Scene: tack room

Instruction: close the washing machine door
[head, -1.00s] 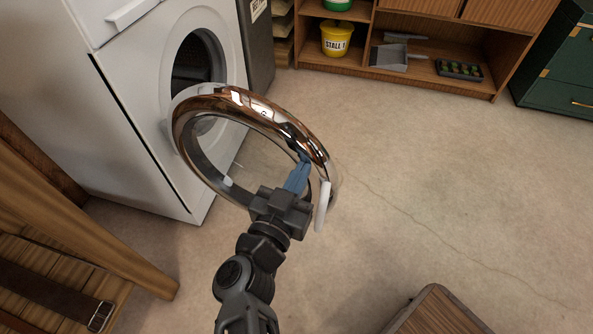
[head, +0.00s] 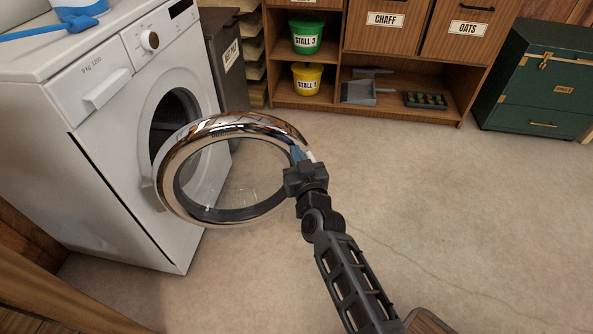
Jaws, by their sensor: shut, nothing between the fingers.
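The white washing machine (head: 112,150) stands at the left in the head view. Its round door (head: 228,123), a chrome ring with a clear glass middle, stands open, swung out from the dark drum opening (head: 172,118). My gripper (head: 299,158) is at the right edge of the door ring, close to or against its outer side. Its blue fingers are partly hidden behind the ring and the gripper body. The fingers are shut with nothing between them. Whether they touch the ring cannot be told for sure.
A grey bin (head: 224,62) stands right of the machine. A wooden shelf unit (head: 330,110) with buckets and a dustpan is at the back, and a green chest (head: 537,80) at the back right. A wooden piece (head: 60,300) is at lower left. The floor (head: 440,190) is clear at right.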

